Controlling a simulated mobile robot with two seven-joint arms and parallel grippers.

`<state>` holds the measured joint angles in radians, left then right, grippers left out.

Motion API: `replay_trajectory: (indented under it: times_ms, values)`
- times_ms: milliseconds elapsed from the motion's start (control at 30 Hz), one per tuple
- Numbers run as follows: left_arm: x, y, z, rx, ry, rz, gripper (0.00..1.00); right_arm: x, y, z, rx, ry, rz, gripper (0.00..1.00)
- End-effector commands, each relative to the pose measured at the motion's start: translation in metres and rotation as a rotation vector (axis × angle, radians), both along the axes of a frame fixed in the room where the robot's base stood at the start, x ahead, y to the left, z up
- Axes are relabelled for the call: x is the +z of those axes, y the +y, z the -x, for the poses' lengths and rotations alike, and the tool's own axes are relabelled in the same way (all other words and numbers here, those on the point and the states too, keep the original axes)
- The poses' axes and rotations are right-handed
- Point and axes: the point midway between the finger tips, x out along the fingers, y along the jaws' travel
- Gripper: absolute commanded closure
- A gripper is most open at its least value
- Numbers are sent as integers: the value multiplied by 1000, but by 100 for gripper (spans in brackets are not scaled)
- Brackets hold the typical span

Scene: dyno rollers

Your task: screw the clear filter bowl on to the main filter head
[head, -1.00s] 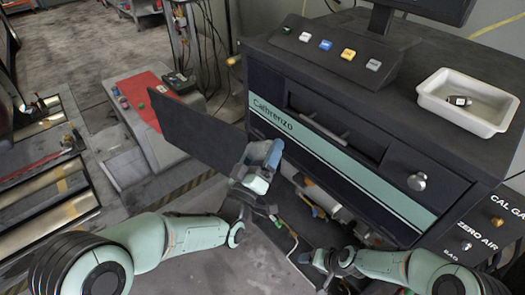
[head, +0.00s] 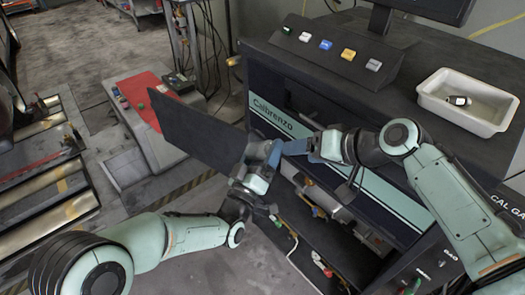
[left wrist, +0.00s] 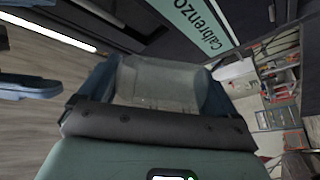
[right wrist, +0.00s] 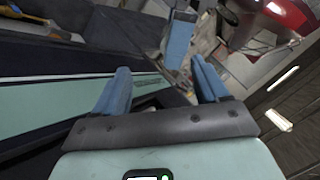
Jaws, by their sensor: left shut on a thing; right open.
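The clear filter bowl shows as a pale see-through body (left wrist: 155,85) between the blue fingers of my left gripper (head: 264,153) in the left wrist view. My left gripper is shut on it, in front of the cabinet. My right gripper (head: 307,148) is open and empty, with its fingers beside the left gripper in the head view. A blue finger of the left gripper (right wrist: 180,40) stands ahead of the open right fingers in the right wrist view. I cannot make out the main filter head for certain.
The dark Calbrenzo cabinet (head: 300,122) has an open lower bay with yellow, red and white fittings (head: 318,210). A red and white part (head: 321,264) lies low there. A dark panel (head: 200,132) stands left of the left gripper. A white tray (head: 465,117) holds a small part on top.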

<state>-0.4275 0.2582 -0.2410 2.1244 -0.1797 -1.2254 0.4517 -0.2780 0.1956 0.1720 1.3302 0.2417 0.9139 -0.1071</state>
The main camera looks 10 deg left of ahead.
Motion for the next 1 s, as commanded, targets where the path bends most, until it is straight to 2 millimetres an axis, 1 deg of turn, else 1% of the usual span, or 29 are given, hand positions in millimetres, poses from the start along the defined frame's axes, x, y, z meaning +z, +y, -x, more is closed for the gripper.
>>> replay_trajectory:
  times_ms: [33,100,200,267,433,800,1000]
  values:
    - [0,0,0,0,0,0,40,11,1,4,11,-12,-6,27]
    - [0,0,0,0,0,0,40,21,1,7,22,-22,-12,27]
    - [0,0,0,0,0,0,40,27,3,10,30,-29,-15,27]
    - [0,0,0,0,0,0,40,27,5,9,32,-29,-16,27]
    - [0,0,0,0,0,0,40,15,17,3,33,-27,-16,27]
    - [0,0,0,0,0,0,40,-17,56,-17,32,-26,-16,27]
    - [0,0,0,0,0,0,40,-28,69,-24,30,-29,-15,27]
